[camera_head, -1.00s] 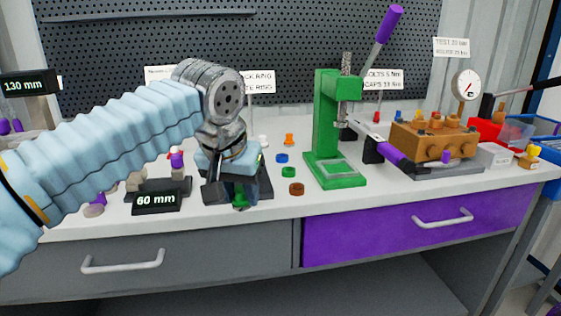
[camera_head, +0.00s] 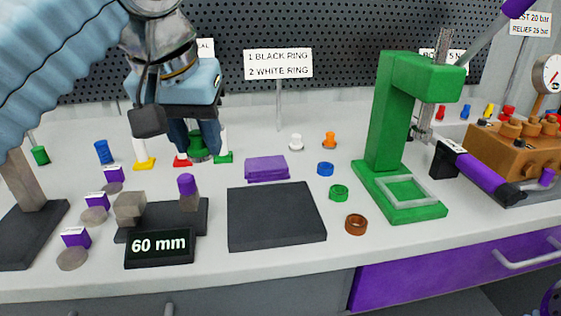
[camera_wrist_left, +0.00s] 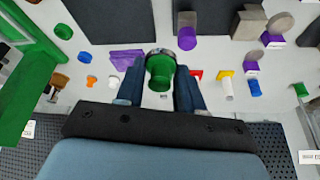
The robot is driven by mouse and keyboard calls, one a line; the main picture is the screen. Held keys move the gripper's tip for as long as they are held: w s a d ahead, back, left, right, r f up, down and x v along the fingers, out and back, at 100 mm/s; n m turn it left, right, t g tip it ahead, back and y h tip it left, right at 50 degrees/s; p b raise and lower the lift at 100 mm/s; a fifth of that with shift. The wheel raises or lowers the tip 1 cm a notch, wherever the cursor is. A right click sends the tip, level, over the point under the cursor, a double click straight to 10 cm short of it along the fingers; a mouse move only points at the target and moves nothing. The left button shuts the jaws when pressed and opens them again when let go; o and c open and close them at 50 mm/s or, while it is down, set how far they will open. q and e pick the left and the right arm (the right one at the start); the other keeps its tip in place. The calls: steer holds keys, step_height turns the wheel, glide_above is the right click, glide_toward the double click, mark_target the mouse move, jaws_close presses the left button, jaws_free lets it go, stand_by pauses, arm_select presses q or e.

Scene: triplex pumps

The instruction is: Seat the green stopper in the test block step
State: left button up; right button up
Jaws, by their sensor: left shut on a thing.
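My left gripper (camera_head: 197,135) points down over the back left part of the table. It is shut on the green stopper (camera_head: 198,152), whose wider flange is lowest. In the left wrist view the green stopper (camera_wrist_left: 160,72) sits between the two blue fingers. The brown test block (camera_head: 512,148), with several knobs on top, stands at the far right of the head view, well apart from the gripper. Its right part is cut off by the picture edge. My right gripper does not show.
The green press (camera_head: 385,130) stands between gripper and test block, with a purple-handled tool (camera_head: 482,175) beside it. A black mat (camera_head: 277,218), rings and a 60 mm display (camera_head: 159,246) lie in front. White (camera_head: 296,142) and orange (camera_head: 329,140) stoppers stand behind.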

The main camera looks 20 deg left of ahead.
arm_select(q)
glide_toward(213, 176)
step_height(213, 176, up, 4)
steer(key=s+d, duration=0.3)
steer(key=w+a+f, duration=0.1)
steer(key=f, duration=0.1)
steer(key=w+a+f, duration=0.1)
steer(key=w+f, duration=0.1)
steer(key=shift+w+a+b, duration=0.2)
steer(key=shift+w+b, duration=0.05)
steer(key=shift+b, duration=0.05)
steer(key=shift+w+a+f, duration=0.25)
steer(key=shift+w+f, duration=0.1)
steer(key=shift+f, duration=0.2)
steer(key=x, duration=0.4)
steer(key=shift+s+a+f+b, duration=0.15)
steer(key=shift+s+f+b, duration=0.15)
steer(key=shift+f, duration=0.1)
